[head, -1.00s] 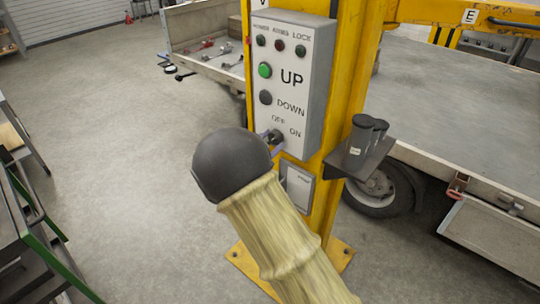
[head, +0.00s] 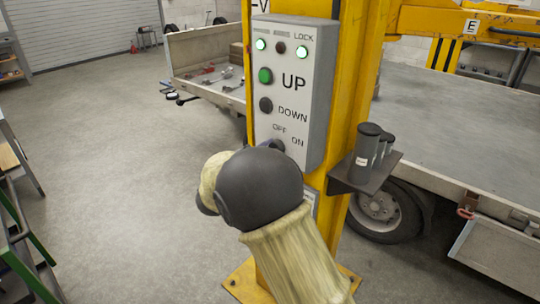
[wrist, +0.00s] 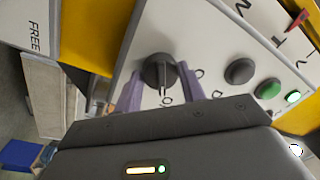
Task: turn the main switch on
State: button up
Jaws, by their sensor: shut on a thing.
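The main switch is a dark rotary knob (wrist: 158,70) on the grey control box (head: 318,85), below the UP and DOWN buttons. In the head view only its upper edge (head: 277,144) shows, beside the OFF and ON labels; my arm hides the rest. In the wrist view my gripper (wrist: 161,84) is shut on the knob, with one purple-grey finger on each side. The knob's light pointer line runs down the wrist picture, toward my gripper. Two lamps at the top of the box, left (head: 260,44) and right (head: 302,51), glow; the middle one is dark.
The green UP button (head: 265,76) and dark DOWN button (head: 266,105) sit above the knob. The box is on a yellow post (head: 345,90). A small shelf (head: 372,175) with dark canisters juts out at the right. Open floor lies left.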

jog(key=o, duration=1)
jog(key=shift+a, duration=0.1)
jog(key=b+v, duration=0.1)
jog(key=v, duration=1.6)
jog(key=shift+s+a+b, duration=0.1)
jog(key=shift+s+b, duration=0.1)
jog(key=shift+b, duration=0.15)
jog(key=shift+w, duration=0.1)
